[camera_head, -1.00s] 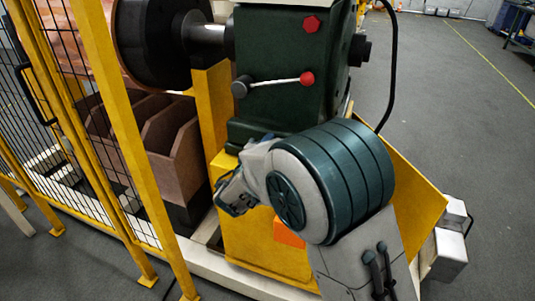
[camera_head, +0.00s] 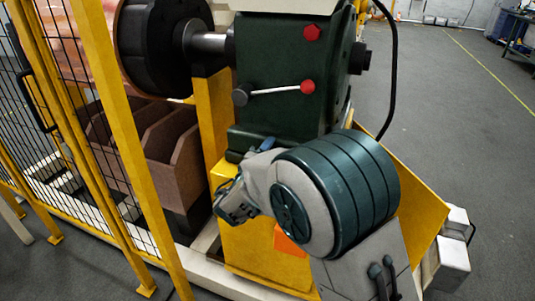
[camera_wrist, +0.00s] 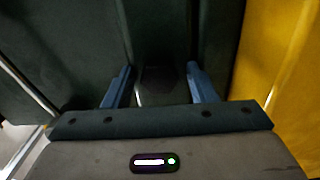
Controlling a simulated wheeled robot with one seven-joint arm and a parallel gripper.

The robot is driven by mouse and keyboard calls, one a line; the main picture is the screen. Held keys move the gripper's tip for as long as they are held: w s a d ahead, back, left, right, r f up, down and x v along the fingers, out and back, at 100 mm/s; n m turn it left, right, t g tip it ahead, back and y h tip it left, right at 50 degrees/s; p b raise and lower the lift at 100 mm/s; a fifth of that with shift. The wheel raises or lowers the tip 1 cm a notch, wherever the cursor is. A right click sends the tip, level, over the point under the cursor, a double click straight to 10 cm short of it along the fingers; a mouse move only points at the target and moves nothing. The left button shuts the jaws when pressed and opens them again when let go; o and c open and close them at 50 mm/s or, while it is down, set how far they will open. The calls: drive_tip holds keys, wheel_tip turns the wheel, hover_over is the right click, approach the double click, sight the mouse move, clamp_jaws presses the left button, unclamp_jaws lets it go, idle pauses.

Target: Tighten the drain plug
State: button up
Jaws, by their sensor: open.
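The green machine housing (camera_head: 285,60) stands on a yellow frame, with its dark foot low at the left. My gripper (camera_head: 267,145) is just in front of that foot, and only a blue bit of its fingers shows. In the wrist view my gripper (camera_wrist: 160,82) has its two blue fingers apart, with a dark green-black surface close ahead. A dark blocky shape (camera_wrist: 158,84) lies between the fingers, apart from both. It is too dark to tell whether it is the drain plug. No plug is clear in the head view.
A lever with a red knob (camera_head: 307,87) and a red cap (camera_head: 312,33) are on the housing. A yellow mesh fence (camera_head: 120,130) stands at the left. The yellow frame (camera_wrist: 277,50) is close on the right in the wrist view. Open floor (camera_head: 450,110) lies at the right.

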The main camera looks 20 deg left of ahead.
drive_tip(key=s+a+p, duration=0.1)
drive_tip(key=s, duration=1.2)
drive_tip(key=shift+s, duration=0.3)
drive_tip(key=d+r+m+g+h+p, duration=0.3)
drive_tip(key=d+r+p, duration=0.1)
drive_tip(key=d, duration=0.5)
drive_tip(key=d+r+m+g+h+p, duration=0.2)
drive_tip(key=d+r+g+p, duration=0.15)
drive_tip(key=d, duration=0.55)
drive_tip(key=d+r+m+g+h+p, duration=0.3)
drive_tip(key=d+g+p, duration=0.1)
drive_tip(key=d, duration=0.5)
drive_tip(key=s+d+r+m+g+y+p, duration=0.35)
drive_tip(key=s+d+r+g+p, duration=0.2)
drive_tip(key=s+d, duration=0.2)
drive_tip(key=s+d+r+m+y+p, duration=0.1)
drive_tip(key=s+r+m+y+p, duration=0.4)
drive_tip(key=r+p, duration=0.3)
drive_tip(key=shift+s+m+t+y+p, duration=0.35)
drive_tip(key=shift+s+t+y, duration=0.05)
drive_tip(key=shift+s+y, duration=0.15)
